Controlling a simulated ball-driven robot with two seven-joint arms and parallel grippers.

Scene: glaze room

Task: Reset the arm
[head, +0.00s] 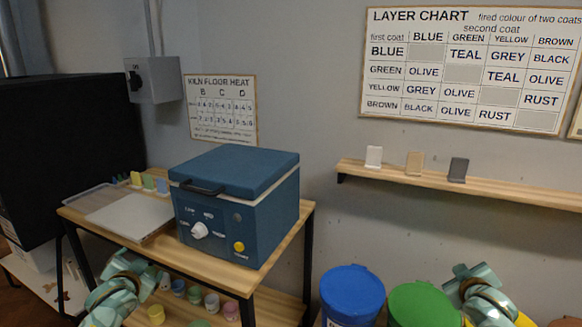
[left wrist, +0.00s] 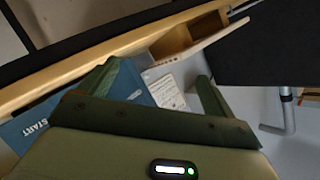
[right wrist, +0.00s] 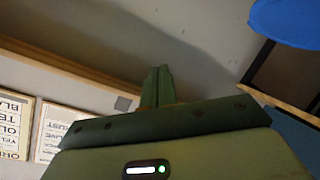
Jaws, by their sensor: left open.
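In the head view my left arm (head: 118,285) comes in at the lower left, in front of the wooden table. My right arm (head: 482,290) shows at the lower right, by the green lid; I cannot make out fingertips on either arm there. In the left wrist view my left gripper (left wrist: 157,75) has its two fingers wide apart, with nothing held between them. In the right wrist view my right gripper (right wrist: 158,75) has its fingers together, with nothing visible in them.
A blue kiln (head: 237,207) stands on the wooden table (head: 275,262), beside a pale board (head: 130,217). Small coloured pots fill the lower shelf. Blue (head: 352,290) and green (head: 424,304) lidded buckets stand at the front. A wall shelf (head: 510,189) holds three tiles.

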